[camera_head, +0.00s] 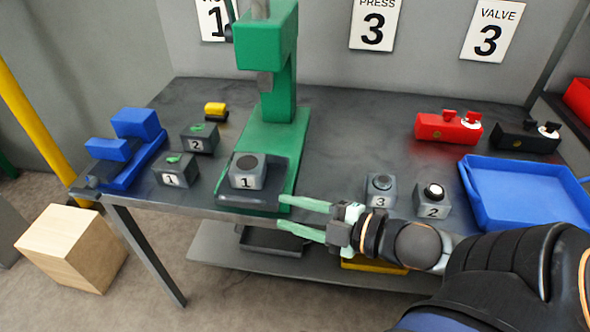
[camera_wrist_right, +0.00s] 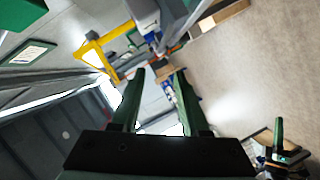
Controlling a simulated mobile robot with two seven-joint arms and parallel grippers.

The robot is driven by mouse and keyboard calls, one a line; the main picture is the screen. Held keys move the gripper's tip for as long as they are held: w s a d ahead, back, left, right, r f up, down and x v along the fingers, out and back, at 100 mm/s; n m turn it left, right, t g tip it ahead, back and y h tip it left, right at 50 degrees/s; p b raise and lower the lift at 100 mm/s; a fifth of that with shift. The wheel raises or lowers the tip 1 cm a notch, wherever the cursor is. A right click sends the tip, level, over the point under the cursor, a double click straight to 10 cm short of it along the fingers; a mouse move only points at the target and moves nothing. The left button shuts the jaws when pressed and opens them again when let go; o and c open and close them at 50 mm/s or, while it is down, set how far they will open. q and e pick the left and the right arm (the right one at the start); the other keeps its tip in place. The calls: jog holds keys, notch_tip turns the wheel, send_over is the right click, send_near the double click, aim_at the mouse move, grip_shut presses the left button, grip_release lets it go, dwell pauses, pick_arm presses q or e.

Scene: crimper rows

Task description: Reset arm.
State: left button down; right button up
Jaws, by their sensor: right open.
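My right gripper (camera_head: 305,218) reaches in from the right at the table's front edge, its two pale green fingers apart with nothing between them. In the right wrist view the open fingers (camera_wrist_right: 158,95) point away from the table, toward the room and floor. A grey block marked 1 (camera_head: 247,172) sits on the plate of the green press (camera_head: 272,132), just beyond and left of the fingertips, apart from them. My left gripper does not show.
Blocks 1 (camera_head: 174,172) and 2 (camera_head: 199,139) stand left, near a blue fixture (camera_head: 126,150). Blocks 3 (camera_head: 379,190) and 2 (camera_head: 432,200) stand behind my right forearm, near a blue tray (camera_head: 475,205). Red (camera_head: 448,128) and black (camera_head: 526,138) items lie behind. A wooden box (camera_head: 70,245) is on the floor.

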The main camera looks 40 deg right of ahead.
jog(key=shift+s, duration=0.15)
dwell(0.5)
notch_tip(320, 180, down, 18)
jog(key=s+d+m+g+h, duration=0.2)
jog(key=s+m+h, duration=0.15)
jog(key=m, duration=0.55)
jog(key=s+a+f+m+g, duration=0.2)
jog(key=a+f+m, duration=0.3)
jog(key=a+f, duration=0.5)
jog(key=shift+a+f+g, duration=0.4)
jog(key=shift+a+g, duration=0.15)
jog(key=shift+g, duration=0.05)
